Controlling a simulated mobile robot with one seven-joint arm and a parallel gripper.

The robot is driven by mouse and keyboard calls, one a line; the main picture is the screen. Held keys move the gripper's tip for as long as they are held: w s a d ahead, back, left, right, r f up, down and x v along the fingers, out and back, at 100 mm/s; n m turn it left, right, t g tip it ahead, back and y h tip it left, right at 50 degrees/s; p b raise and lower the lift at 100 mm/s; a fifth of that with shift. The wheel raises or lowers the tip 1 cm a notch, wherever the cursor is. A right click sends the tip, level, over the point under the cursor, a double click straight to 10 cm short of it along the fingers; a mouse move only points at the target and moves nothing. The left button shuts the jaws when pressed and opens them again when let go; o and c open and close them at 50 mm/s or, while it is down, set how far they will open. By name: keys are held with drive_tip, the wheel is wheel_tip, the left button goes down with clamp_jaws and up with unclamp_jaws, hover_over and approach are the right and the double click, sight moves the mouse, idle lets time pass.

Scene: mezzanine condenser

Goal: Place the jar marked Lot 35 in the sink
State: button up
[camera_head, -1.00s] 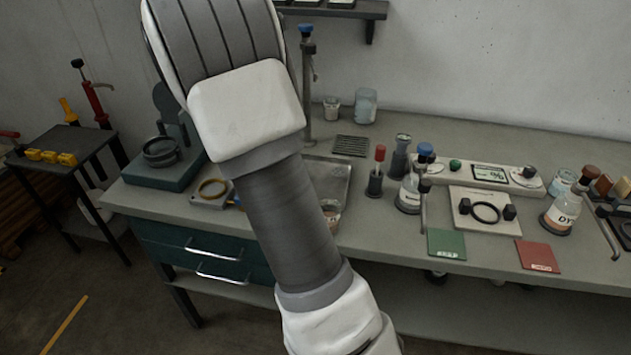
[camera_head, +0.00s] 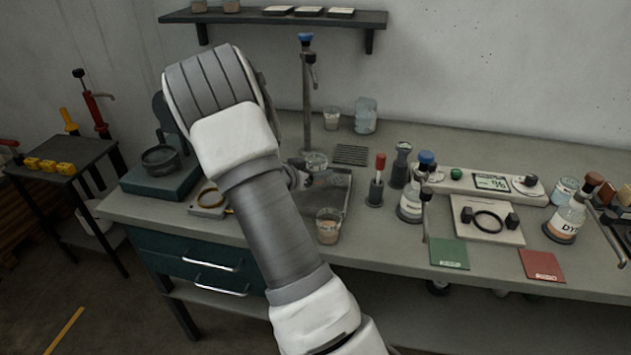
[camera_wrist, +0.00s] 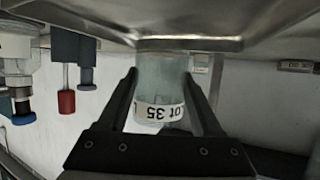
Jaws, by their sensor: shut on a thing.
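My gripper (camera_wrist: 161,78) is shut on a clear glass jar (camera_wrist: 162,92) whose white label reads Lot 35, upside down in the wrist view. One dark finger lies on each side of the jar. The sink (camera_head: 336,198) is a shallow metal basin in the bench, partly hidden by my arm. In the head view my gripper (camera_head: 300,176) is over the basin, mostly hidden behind my wrist, with the jar (camera_head: 316,160) showing beside it. The sink (camera_wrist: 250,20) also fills the top of the wrist view, close to the jar's end. I cannot tell whether they touch.
A jar with brownish contents (camera_head: 328,228) stands at the sink's front. The tall tap (camera_head: 306,95) rises behind it. Two jars (camera_head: 331,118) (camera_head: 365,115) stand at the back. A red-topped tool (camera_head: 377,180) and bottles (camera_head: 411,200) stand to the right.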

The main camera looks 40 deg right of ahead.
drive_tip(key=shift+f, duration=1.55)
drive_tip(key=shift+f, duration=0.1)
drive_tip(key=shift+f+b, duration=0.15)
drive_tip(key=shift+b, duration=0.2)
drive_tip(key=o, duration=1.4)
drive_tip(key=shift+o, duration=0.2)
drive_tip(key=shift+r, duration=0.2)
